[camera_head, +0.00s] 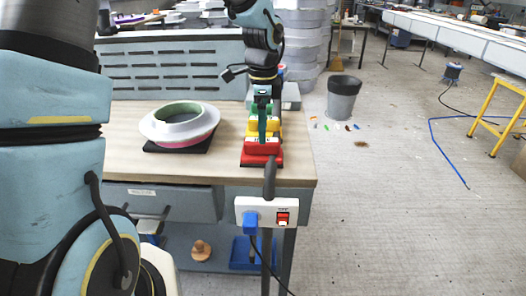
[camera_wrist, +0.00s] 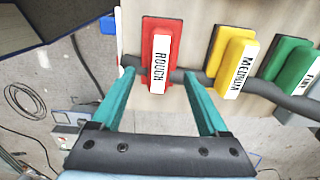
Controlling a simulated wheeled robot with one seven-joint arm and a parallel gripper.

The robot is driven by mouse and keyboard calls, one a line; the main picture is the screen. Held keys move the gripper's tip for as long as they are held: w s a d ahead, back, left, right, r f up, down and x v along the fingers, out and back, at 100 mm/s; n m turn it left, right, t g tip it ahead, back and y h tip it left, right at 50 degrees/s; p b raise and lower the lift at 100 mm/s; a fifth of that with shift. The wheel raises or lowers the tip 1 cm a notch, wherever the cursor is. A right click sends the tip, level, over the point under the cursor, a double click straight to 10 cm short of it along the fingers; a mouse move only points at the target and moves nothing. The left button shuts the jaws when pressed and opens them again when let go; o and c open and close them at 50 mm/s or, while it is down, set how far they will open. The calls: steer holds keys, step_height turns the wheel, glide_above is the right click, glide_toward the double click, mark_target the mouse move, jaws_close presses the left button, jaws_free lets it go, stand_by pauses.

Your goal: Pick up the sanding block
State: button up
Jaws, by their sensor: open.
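Three labelled sanding blocks stand in a row near the table's right edge. In the wrist view they are a red block (camera_wrist: 160,56) marked ROUGH, a yellow block (camera_wrist: 232,60) marked MEDIUM and a green block (camera_wrist: 292,68) with a partly readable label. The red block (camera_head: 262,147) and yellow block (camera_head: 263,127) also show in the head view, where my arm partly hides the row. My gripper (camera_wrist: 158,73) has teal fingers spread apart and empty, with the red block appearing between them. My gripper (camera_head: 263,115) hangs over the row in the head view.
A white ring-shaped mould (camera_head: 180,123) sits on a black mat left of the blocks. A power strip (camera_head: 267,212) is at the table's front corner. A bin (camera_head: 343,100) stands on the floor right.

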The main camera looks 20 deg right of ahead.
mark_target(262, 151)
step_height(262, 151, down, 5)
steer(key=shift+a+f+p, duration=0.1)
steer(key=shift+a+p, duration=0.05)
steer(key=shift+p, duration=0.65)
jaws_close()
